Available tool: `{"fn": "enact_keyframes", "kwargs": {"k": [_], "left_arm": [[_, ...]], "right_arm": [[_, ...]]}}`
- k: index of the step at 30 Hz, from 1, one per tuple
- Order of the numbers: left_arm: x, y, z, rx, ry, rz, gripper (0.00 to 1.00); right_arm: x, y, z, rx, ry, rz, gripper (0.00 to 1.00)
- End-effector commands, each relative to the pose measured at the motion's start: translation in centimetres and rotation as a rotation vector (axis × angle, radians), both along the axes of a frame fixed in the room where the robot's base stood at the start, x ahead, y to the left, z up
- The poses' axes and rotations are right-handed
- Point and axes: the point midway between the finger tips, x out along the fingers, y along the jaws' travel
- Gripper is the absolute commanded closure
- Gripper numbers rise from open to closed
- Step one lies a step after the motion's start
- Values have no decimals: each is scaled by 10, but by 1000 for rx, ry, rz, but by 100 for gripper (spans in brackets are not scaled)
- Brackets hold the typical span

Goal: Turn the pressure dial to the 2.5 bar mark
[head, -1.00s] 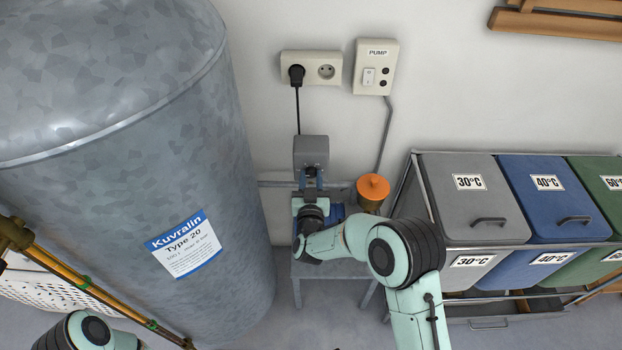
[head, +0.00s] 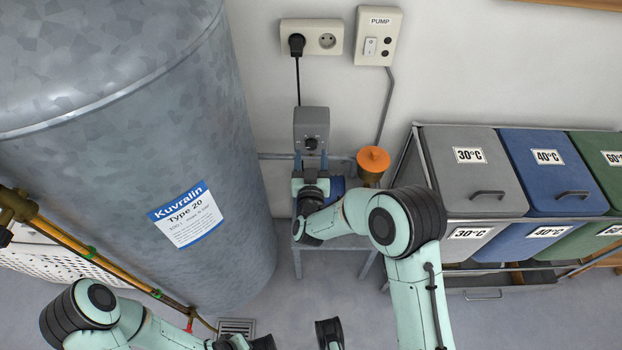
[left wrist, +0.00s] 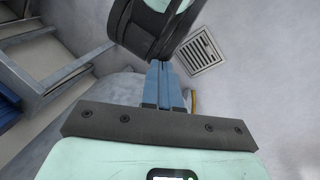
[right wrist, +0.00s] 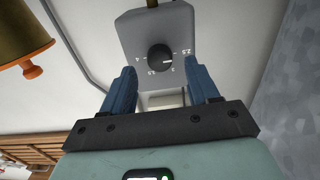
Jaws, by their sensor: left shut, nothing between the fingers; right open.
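A grey box (head: 311,122) with a round black dial (head: 310,144) stands by the wall above a small bench. In the right wrist view the dial (right wrist: 160,58) has printed numbers around it, including 2 and 2.5. A white pointer line on the knob faces right, seemingly between the 2 and 2.5 marks. My right gripper (head: 311,159) is open, just in front of and below the dial. In the right wrist view its two blue fingers stand apart, short of the knob. My left gripper (left wrist: 164,66) is shut and empty, low over the floor; its fingers are not clear in the head view.
A large grey tank (head: 130,150) stands close on the left. An orange-capped brass fitting (head: 373,160) sits right of the dial box. Laundry bins (head: 474,198) fill the right. A socket (head: 311,37) and pump switch (head: 377,36) are on the wall. A floor drain (head: 237,326) lies below.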

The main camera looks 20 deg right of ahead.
Motion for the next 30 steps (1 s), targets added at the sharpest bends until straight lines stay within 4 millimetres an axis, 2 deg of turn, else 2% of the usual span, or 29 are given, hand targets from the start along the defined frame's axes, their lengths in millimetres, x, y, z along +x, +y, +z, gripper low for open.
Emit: {"fn": "enact_keyframes", "kwargs": {"k": [6, 13, 18, 30], "left_arm": [[-8, -4, 7, -11, 21, -10, 100], [-13, -6, 10, -16, 34, -15, 100], [-14, -7, 11, -18, 37, -16, 100], [-14, -7, 11, -18, 37, -16, 100]], "right_arm": [[-50, 15, 1, 0, 2, 3, 40], [-89, 26, 0, 0, 1, 0, 40], [-101, 29, 1, -1, 0, 0, 40], [-102, 29, 0, -1, -1, -2, 40]]}}
